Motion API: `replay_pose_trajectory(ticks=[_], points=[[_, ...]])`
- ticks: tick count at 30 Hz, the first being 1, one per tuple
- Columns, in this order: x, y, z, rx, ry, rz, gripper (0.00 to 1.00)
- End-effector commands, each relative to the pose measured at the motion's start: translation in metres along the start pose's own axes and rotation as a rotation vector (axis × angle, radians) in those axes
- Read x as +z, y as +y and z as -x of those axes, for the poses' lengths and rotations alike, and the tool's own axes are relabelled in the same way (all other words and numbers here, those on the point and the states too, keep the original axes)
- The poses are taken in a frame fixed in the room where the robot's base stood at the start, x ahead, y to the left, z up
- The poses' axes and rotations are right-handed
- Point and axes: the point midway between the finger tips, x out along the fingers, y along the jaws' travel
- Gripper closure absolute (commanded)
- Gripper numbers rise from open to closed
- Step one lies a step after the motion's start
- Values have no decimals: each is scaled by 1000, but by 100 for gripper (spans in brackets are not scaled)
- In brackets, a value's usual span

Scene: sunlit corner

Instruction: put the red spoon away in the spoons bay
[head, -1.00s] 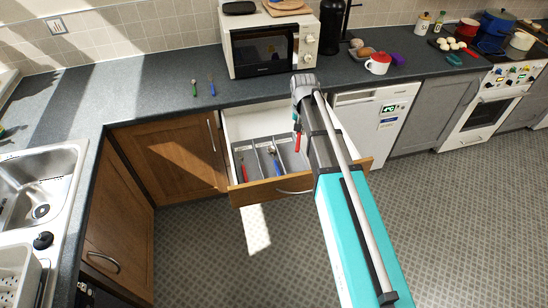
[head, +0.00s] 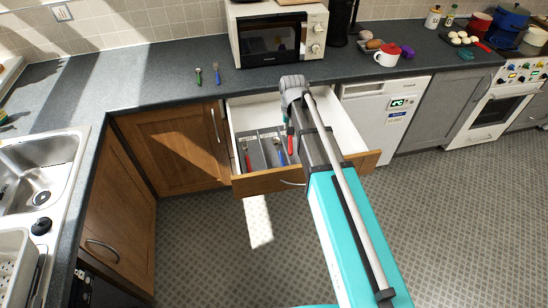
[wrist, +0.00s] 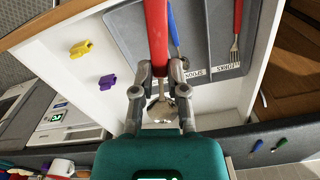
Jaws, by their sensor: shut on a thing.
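My gripper (wrist: 160,80) is shut on the red spoon (wrist: 156,30), which shows between the fingers in the wrist view, its metal bowl towards the wrist. In the head view the spoon's red handle (head: 290,143) hangs below my gripper, over the right part of the grey cutlery tray (head: 262,134) in the open drawer. In the wrist view, the tray has a forks label (wrist: 228,68) and a spoons label (wrist: 194,74). A red-handled fork (wrist: 237,22) lies in the forks bay. A blue-handled utensil (wrist: 173,25) lies in the spoons bay, its end partly hidden.
The drawer's wooden front (head: 265,181) stands out from the counter. A yellow clip-like thing (wrist: 82,48) and a purple one (wrist: 107,82) lie beside the tray. Green-handled (head: 198,76) and blue-handled (head: 216,74) utensils lie on the counter left of the microwave (head: 270,38).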

Motion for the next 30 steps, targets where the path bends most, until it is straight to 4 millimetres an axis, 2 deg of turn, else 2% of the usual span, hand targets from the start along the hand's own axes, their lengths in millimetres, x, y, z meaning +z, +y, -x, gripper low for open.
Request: replay_pose_trajectory(ticks=[1,3,12,18,30], points=[[10,-11,-17,0,1,31,100],[19,-25,-28,0,1,74,100],[52,-69,-61,-1,4,217,100],[60,-78,-66,-1,4,251,100],[58,-78,-66,-1,4,252,100]])
